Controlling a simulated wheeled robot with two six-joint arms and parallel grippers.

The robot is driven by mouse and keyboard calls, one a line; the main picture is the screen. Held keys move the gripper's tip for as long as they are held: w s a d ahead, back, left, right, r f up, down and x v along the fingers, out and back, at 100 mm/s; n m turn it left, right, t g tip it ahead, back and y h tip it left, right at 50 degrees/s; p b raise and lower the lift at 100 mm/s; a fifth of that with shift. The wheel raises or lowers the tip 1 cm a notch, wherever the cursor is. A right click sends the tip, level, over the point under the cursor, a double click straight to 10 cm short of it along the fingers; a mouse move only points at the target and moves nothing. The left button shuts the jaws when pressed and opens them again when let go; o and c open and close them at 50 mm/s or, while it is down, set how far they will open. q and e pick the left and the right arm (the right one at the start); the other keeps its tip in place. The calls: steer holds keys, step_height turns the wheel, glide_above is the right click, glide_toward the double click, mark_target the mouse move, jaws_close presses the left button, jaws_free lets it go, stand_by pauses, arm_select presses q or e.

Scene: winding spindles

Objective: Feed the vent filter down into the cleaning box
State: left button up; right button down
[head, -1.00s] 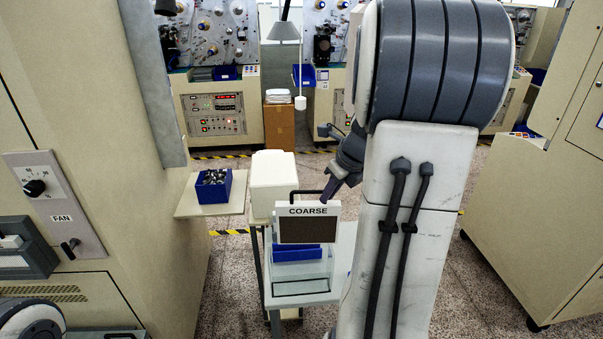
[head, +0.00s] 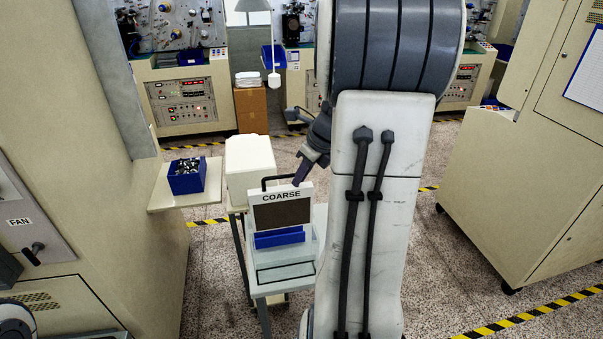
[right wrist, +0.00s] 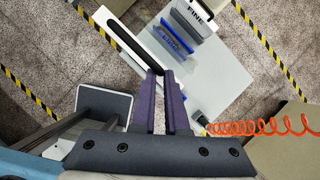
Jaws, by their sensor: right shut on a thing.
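The vent filter (head: 282,214) is a white frame labelled COARSE with a dark mesh panel and a black handle on top. My right gripper (head: 299,183) is shut on the handle and holds the filter upright. In the right wrist view its purple fingers (right wrist: 160,74) close at the end of the black handle (right wrist: 134,50). Below the filter, a box with blue parts (head: 279,239) stands on a light grey table; it looks like the cleaning box. The filter hides much of it, and I cannot tell whether they touch. My left gripper is out of view.
A grey piece labelled FINE (right wrist: 194,15) is at the table's edge. The tabletop (right wrist: 215,85) is otherwise mostly bare. A cream box (head: 249,165) stands behind left, and a blue bin (head: 187,177) sits on a side shelf. Large cabinets (head: 520,190) flank the aisle.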

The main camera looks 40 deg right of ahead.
mark_target(301, 188)
steer(key=shift+f+b, duration=0.9)
steer(key=shift+f, duration=0.8)
steer(key=shift+p, duration=0.8)
stand_by(0.4)
